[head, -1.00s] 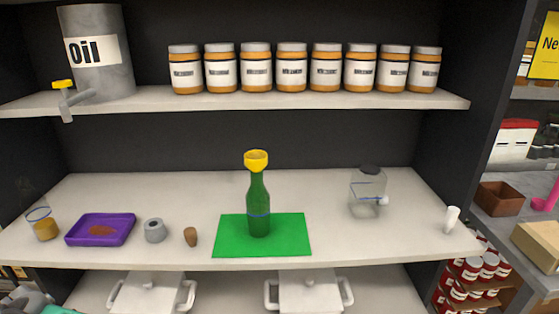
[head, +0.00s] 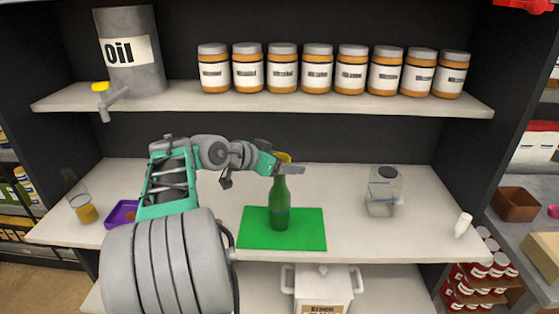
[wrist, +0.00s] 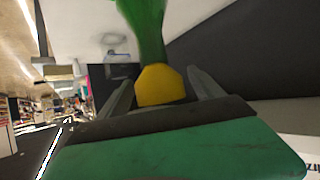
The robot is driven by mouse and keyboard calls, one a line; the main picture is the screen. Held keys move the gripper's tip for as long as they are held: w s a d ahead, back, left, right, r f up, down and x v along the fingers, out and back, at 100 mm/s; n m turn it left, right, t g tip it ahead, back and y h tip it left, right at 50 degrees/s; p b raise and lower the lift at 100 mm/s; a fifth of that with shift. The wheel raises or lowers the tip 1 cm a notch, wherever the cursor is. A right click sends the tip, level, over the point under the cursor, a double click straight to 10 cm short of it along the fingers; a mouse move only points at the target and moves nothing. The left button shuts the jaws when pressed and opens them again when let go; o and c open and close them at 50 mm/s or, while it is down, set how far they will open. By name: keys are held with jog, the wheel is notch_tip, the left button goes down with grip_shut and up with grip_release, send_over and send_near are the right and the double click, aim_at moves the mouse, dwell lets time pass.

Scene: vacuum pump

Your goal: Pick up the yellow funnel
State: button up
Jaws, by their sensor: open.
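The yellow funnel (head: 284,157) sits in the mouth of the green bottle (head: 279,208), which stands upright on a green mat (head: 311,233). My gripper (head: 289,168) is at the funnel, at the top of the bottle, and hides part of it in the head view. In the wrist view the scene is upside down. The funnel (wrist: 160,86) shows between the two fingers of my open gripper (wrist: 163,92), with a gap on each side. The bottle (wrist: 144,25) runs up from it.
A clear jar with a dark lid (head: 384,190) and a small white item (head: 463,225) stand to the right. A purple tray (head: 121,213) is partly behind my arm at left. The upper shelf (head: 300,108) holds several jars and an oil drum (head: 130,50).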

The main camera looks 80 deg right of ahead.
jog(key=shift+s+d+f, duration=0.3)
jog(key=shift+d, duration=0.2)
jog(key=shift+a, duration=0.1)
jog(key=shift+c, duration=0.3)
jog(key=c, duration=1.4)
